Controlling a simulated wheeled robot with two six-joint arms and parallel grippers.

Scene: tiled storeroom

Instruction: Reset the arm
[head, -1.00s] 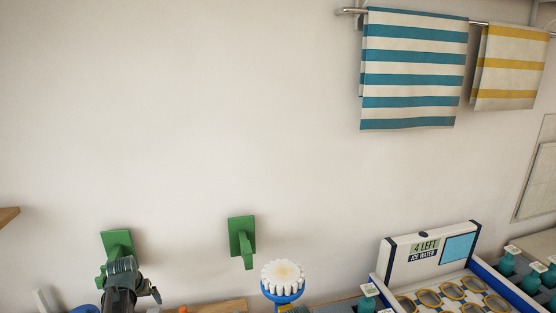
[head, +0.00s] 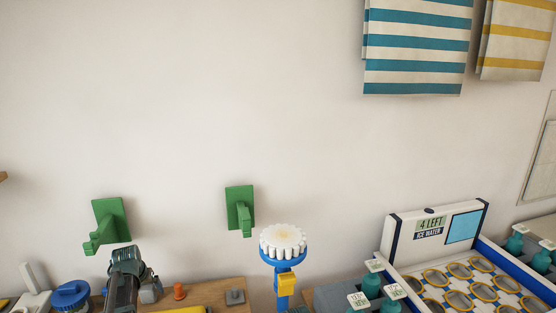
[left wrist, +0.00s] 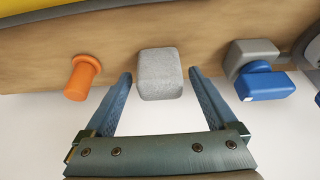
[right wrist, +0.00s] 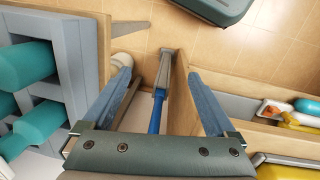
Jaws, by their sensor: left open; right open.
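My left gripper (left wrist: 160,85) is open in the left wrist view. A grey block (left wrist: 160,75) on a wooden surface shows in the gap between its fingers, and I cannot tell whether they touch it. In the head view my left arm rises at the lower left, in front of the wooden board. My right gripper (right wrist: 157,85) is open in the right wrist view, with nothing gripped. Beyond its fingers are a blue-handled tool (right wrist: 157,105) and a wooden panel edge. The right gripper does not show in the head view.
Two green wall hooks (head: 108,222) and (head: 240,210) sit above the board. A white brush on a blue stand (head: 283,245) is at centre. An orange peg (left wrist: 82,78) and a blue clamp (left wrist: 262,82) flank the block.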

